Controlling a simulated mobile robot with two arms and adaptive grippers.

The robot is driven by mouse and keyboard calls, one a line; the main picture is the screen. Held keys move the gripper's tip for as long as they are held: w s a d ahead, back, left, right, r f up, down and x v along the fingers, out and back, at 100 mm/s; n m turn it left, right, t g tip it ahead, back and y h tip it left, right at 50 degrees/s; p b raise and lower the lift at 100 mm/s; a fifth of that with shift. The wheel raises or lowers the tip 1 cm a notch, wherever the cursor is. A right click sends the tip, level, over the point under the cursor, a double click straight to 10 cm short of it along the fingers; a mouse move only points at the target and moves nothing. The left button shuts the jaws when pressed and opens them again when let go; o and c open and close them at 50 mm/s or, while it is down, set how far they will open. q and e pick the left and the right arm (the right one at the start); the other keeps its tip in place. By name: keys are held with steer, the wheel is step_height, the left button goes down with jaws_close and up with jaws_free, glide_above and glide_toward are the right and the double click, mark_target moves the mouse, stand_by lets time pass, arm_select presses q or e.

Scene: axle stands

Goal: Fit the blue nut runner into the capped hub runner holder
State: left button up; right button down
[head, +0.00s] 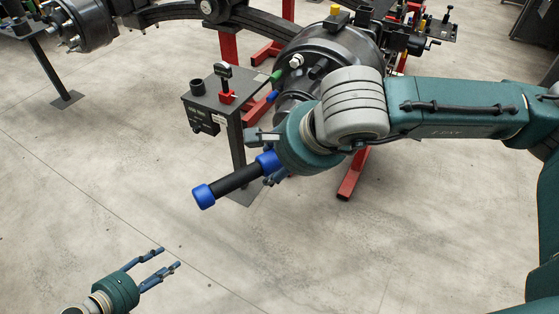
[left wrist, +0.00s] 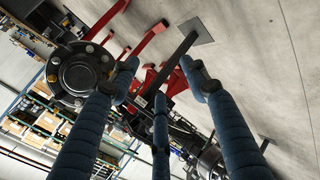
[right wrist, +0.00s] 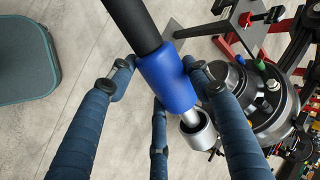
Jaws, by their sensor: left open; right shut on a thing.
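The blue nut runner (head: 235,180) is a black bar with a blue collar at each end. My right gripper (head: 266,160) is shut on its upper-right collar, and the bar slants down-left in the air. In the right wrist view the fingers surround the blue collar (right wrist: 167,80), and a silver socket (right wrist: 198,130) sticks out beyond it. A dark stand top (head: 215,105) beside the near hub carries an upright round black cup (head: 197,87), which looks like a runner holder and appears empty. My left gripper (head: 169,258) is open and empty, low over the floor.
The near hub (head: 325,55) has coloured studs and stands behind my right forearm. A red-based clamp (head: 226,85) sits beside the cup. Another hub (head: 80,25) and stand (head: 45,50) are at upper left. Red stand legs (head: 352,172) reach the floor. The front floor is clear.

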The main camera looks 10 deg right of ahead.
steer(key=shift+r, duration=0.1)
arm_select(q)
steer(key=s+a+f+m+g+y, duration=0.2)
steer(key=s+f, duration=0.6)
steer(key=f, duration=0.4)
steer(key=s+a+f+m+g+y, duration=0.1)
steer(key=s+a+f+g+y, duration=0.15)
steer(key=s+f, duration=0.8)
steer(key=s+d+f+m+g+y, duration=0.1)
steer(key=s+d+f+m+g, duration=0.1)
steer(key=s+d+f+m, duration=0.2)
steer(key=s+d+f+m+g, duration=0.1)
steer(key=s+d+f+m, duration=0.3)
steer(key=s+f, duration=0.4)
steer(key=s+d, duration=0.1)
steer(key=s, duration=0.4)
steer(key=shift+d+g+y, duration=0.15)
steer(key=shift+g+y, duration=0.2)
arm_select(e)
steer(key=s+d+f+n+g+y, duration=0.1)
steer(key=s+d+f+n+g, duration=0.1)
steer(key=s+d+n, duration=0.3)
steer(key=s+d+f+n+g+y, duration=0.2)
steer(key=s+d+f+n+g, duration=0.1)
steer(key=s+d+n, duration=0.2)
steer(key=d+n, duration=0.2)
steer(key=d, duration=0.1)
steer(key=shift+s+d+f+g+y, duration=0.15)
steer(key=shift+s+d+g+y, duration=0.15)
steer(key=shift+d, duration=0.05)
